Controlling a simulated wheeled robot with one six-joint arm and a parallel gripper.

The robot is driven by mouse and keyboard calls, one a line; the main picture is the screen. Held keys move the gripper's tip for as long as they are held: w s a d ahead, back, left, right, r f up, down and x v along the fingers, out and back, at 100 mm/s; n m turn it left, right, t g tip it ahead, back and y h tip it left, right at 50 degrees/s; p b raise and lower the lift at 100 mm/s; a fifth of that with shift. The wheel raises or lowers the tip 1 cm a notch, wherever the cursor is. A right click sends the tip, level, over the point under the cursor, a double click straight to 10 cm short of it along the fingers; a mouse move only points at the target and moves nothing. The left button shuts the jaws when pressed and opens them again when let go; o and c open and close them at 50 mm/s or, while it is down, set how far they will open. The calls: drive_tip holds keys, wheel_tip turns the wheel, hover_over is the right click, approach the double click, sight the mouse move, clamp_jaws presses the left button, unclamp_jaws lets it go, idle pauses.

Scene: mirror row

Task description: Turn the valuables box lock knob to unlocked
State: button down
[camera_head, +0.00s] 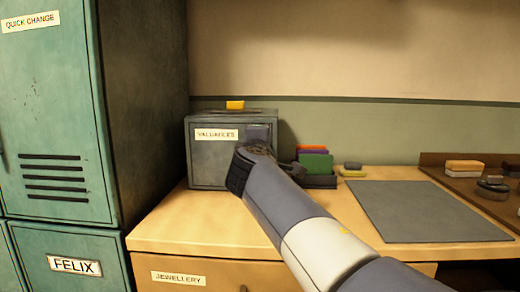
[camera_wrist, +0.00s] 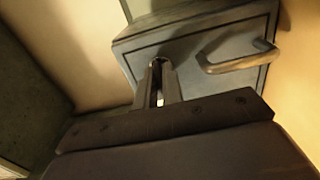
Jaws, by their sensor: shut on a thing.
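The valuables box (camera_head: 205,165) is a grey metal box with a white VALUABLES label, standing on the wooden counter. In the wrist view its front face (camera_wrist: 190,48) looks tilted, with a bar handle (camera_wrist: 240,60) to the right of my fingers. My gripper (camera_wrist: 160,68) is up against this face, its two fingers close together around a small dark part, which I take to be the lock knob. The fingers hide most of the knob, so I cannot tell which way it points. In the head view my wrist covers the fingers and the knob.
A yellow block (camera_head: 235,104) lies on the box. Right of it stand a dark holder with coloured cards (camera_head: 315,163) and a small yellow-and-grey item (camera_head: 353,170). A grey mat (camera_head: 420,210) lies bare. A brown tray (camera_head: 432,160) is at right. Green lockers (camera_head: 140,100) rise close at left.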

idle(0.5)
drive_tip(key=c, duration=1.5)
unclamp_jaws()
drive_tip(key=shift+c, duration=0.2)
drive_tip(key=s, duration=1)
drive_tip(key=shift+s+a, duration=0.15)
drive_tip(key=shift+s, duration=0.25)
drive_tip(key=w, duration=1.1)
